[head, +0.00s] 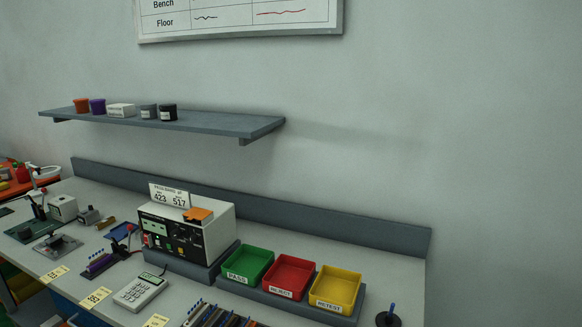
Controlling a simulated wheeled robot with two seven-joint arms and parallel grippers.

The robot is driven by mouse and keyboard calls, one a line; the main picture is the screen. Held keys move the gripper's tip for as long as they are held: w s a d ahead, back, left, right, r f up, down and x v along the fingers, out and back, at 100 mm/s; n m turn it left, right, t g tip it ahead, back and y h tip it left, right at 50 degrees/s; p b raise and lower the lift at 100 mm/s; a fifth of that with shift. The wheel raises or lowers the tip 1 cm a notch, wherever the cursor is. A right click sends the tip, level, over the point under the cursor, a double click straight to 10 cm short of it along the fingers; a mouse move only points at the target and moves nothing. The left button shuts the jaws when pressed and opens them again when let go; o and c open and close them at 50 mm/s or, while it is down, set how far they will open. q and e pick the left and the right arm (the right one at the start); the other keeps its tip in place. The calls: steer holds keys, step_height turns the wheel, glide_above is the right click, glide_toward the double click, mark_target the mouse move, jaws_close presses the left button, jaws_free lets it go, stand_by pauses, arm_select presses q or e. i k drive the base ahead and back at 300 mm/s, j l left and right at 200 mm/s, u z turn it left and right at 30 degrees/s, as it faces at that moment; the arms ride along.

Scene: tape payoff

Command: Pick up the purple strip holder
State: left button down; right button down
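A small purple holder (101,263) lies on the grey bench top (190,282) at the left. It looks long and low, with several small upright bits along its top, and it is seen from afar, so details are unclear. A dark piece sits right beside it. Neither of my grippers is in view.
A white instrument box (186,238) stands right of the holder, with a calculator (140,291) in front. Green (247,265), red (289,275) and yellow (336,289) trays stand farther right. A shelf (200,122) with small containers hangs above. Several dark strips (215,318) lie at the front edge.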

mark_target(99, 262)
steer(key=i+j, duration=0.15)
steer(key=j, duration=0.25)
steer(key=i+j+u, duration=0.15)
steer(key=j, duration=0.25)
steer(key=i+j, duration=0.2)
steer(key=j, duration=0.15)
steer(key=i+j+u, duration=0.15)
steer(key=j, duration=0.25)
steer(key=i+j, duration=0.2)
steer(key=j, duration=0.15)
steer(key=u, duration=0.05)
